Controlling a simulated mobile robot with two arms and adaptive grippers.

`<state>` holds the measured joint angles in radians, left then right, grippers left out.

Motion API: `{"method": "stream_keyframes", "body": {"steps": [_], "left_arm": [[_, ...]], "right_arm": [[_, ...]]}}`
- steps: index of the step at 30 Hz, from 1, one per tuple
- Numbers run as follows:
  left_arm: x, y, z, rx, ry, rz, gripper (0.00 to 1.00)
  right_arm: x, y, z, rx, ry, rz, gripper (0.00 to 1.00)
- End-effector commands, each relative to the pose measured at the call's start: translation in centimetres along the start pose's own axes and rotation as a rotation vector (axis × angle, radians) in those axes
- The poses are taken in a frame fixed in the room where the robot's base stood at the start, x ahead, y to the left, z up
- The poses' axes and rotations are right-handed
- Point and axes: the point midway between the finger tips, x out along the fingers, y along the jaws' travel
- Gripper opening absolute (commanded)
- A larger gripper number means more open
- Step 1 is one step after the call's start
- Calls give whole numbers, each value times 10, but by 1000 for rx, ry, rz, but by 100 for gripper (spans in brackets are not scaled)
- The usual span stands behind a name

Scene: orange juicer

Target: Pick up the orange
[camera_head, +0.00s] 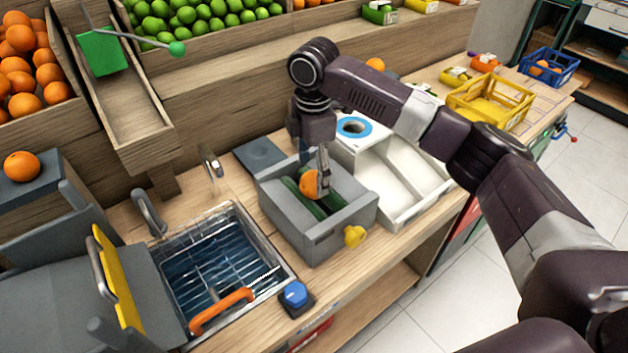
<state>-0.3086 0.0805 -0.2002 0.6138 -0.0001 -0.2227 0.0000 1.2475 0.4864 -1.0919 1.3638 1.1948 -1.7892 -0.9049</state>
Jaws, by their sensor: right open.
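An orange (309,184) sits in the grey box-shaped machine (290,226) on the counter, beside dark green parts inside it. My right gripper (322,186) points down into this machine, with its fingers at the orange's right side. The right gripper is open, and part of the orange is hidden behind it. I cannot tell whether a finger touches the orange. Another orange (21,166) rests on a grey block at the left. My left gripper is not in view.
A sink with a wire basket (215,262) and orange handle is left of the machine, with a blue button (296,294) in front. White trays (400,180) stand at its right. A yellow crate (490,103) is farther right. Fruit bins line the back.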

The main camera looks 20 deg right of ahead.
Motion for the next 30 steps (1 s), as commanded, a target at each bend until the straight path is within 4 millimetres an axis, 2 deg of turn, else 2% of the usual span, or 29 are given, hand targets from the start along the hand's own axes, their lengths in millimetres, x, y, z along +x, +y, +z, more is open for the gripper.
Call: {"method": "stream_keyframes", "body": {"steps": [2, 5, 9, 13, 17, 30], "left_arm": [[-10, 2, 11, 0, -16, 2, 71], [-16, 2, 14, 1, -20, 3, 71], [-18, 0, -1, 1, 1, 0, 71], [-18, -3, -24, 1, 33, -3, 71], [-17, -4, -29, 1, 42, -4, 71], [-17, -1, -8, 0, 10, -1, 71]], "right_arm": [[9, -2, 4, 2, -2, -4, 70], [25, -3, 7, 2, 0, -4, 70], [41, -3, 6, 1, -1, -2, 70], [45, -2, 6, 1, 0, 1, 70], [45, -2, 6, 1, 0, 1, 70], [45, -2, 6, 1, 0, 1, 23]]}}
